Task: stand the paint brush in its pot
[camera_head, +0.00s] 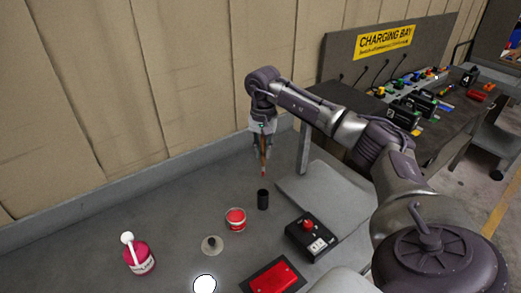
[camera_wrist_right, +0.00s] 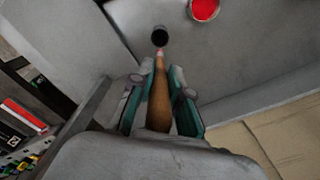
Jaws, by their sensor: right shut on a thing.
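My right gripper (camera_head: 262,147) is shut on the paint brush (camera_head: 263,160), a slim brown-orange stick with a reddish tip that points down. The brush also shows between the fingers in the right wrist view (camera_wrist_right: 159,95). A small dark pot (camera_head: 263,199) stands upright on the grey table. The brush tip is above the pot and apart from it in the head view. In the right wrist view the pot's dark opening (camera_wrist_right: 160,36) lies just beyond the brush tip. My left gripper does not show.
A red-topped tin (camera_head: 236,219) stands left of the pot. A control box with a red button (camera_head: 309,236), a red item on a dark mat (camera_head: 273,279), a small disc (camera_head: 212,245) and a pink bottle (camera_head: 140,258) are on the table. A wall runs behind.

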